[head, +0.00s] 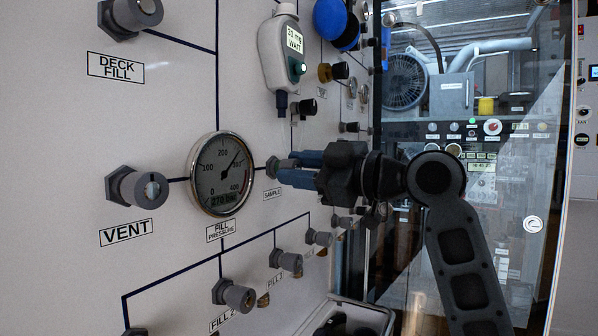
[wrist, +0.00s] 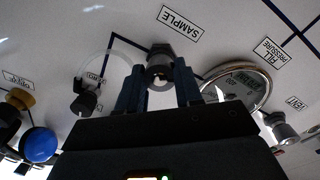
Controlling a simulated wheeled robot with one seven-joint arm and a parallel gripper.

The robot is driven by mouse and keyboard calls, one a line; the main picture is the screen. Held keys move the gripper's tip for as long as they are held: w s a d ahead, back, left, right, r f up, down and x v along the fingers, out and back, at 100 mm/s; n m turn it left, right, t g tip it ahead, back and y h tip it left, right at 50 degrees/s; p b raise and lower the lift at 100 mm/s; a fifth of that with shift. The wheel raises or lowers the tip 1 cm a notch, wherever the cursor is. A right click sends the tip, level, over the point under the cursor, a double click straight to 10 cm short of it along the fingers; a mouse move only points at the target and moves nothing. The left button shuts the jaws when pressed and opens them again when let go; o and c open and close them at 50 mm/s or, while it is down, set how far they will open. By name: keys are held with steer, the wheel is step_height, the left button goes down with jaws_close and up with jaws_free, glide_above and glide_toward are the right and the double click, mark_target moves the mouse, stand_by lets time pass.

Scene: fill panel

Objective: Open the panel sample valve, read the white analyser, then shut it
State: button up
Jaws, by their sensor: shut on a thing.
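The sample valve (head: 284,167) is a grey knob on the white panel, right of the pressure gauge, with a SAMPLE label (head: 272,194) below it. My gripper (head: 297,168) has its blue fingers closed around this knob. In the wrist view the sample valve (wrist: 160,66) sits between the two fingertips (wrist: 158,84), and its far part is hidden by them. The white analyser (head: 279,52) hangs upper right on the panel. Its lit display reads "30 mg" and "WAIT", with a green light below. How far the valve is turned I cannot tell.
The fill pressure gauge (head: 221,174) reads about 270 bar, left of my gripper. The vent valve (head: 140,187), deck fill valve (head: 131,14) and several fill valves (head: 235,295) stick out from the panel. A blue knob (head: 331,18) is above. A glass pane (head: 520,230) stands at right.

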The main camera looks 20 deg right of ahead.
steer(key=o, duration=1)
steer(key=shift+o, duration=0.2)
steer(key=v, duration=0.7)
steer(key=shift+s+d+b, duration=0.2)
steer(key=shift+s+b, duration=0.15)
steer(key=shift+b, duration=0.05)
stand_by(0.6)
